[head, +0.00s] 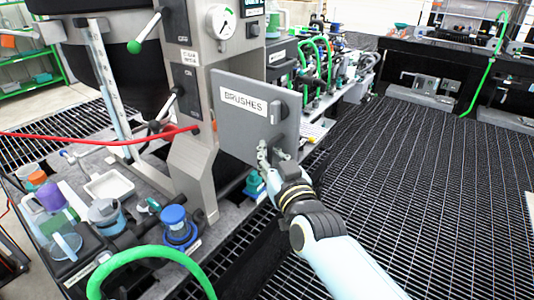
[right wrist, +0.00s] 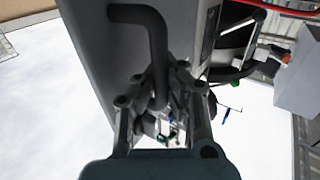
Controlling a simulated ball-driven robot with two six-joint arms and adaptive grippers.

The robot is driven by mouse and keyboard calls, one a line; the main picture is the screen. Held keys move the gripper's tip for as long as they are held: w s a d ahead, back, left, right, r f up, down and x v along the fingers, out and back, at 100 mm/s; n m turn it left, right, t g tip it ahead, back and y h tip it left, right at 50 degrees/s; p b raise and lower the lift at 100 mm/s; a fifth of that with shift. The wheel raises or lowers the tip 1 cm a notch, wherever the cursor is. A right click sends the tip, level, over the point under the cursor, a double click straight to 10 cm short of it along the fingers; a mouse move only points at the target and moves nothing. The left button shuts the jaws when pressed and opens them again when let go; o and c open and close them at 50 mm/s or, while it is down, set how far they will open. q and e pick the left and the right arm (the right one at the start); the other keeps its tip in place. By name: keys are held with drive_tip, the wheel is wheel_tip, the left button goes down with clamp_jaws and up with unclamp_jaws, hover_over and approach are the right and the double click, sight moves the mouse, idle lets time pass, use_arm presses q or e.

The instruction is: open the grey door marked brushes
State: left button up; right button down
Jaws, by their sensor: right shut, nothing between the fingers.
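The grey door (head: 236,122) has a white label reading BRUSHES and stands beside the grey column in the head view. A dark handle (head: 275,112) is on its face near the right edge. I cannot tell from these views whether the door is ajar. My right gripper (head: 272,153) is at the door's lower right part, below the handle. In the right wrist view the bent dark handle (right wrist: 151,40) reaches down to the fingers of my right gripper (right wrist: 160,90), which are shut without holding it. My left gripper is not in view.
A grey column (head: 198,95) with a gauge stands left of the door. A red hose (head: 90,139) crosses to it. Cups and a blue-lidded jar (head: 175,222) crowd the bench at lower left. A green hose (head: 150,250) arches in front. Open grating (head: 420,180) lies to the right.

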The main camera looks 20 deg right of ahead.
drive_tip(key=c, duration=1.7)
unclamp_jaws()
drive_tip(key=shift+s+d+f, duration=0.2)
drive_tip(key=shift+s, duration=0.25)
drive_tip(key=shift+o, duration=1.1)
drive_tip(key=shift+s+r, duration=0.1)
drive_tip(key=shift+r, duration=0.05)
drive_tip(key=shift+o, duration=0.7)
drive_tip(key=shift+w+a, duration=0.1)
drive_tip(key=shift+w, duration=0.15)
drive_tip(key=s, duration=0.7)
drive_tip(key=shift+s+a, duration=0.15)
drive_tip(key=shift+s, duration=0.1)
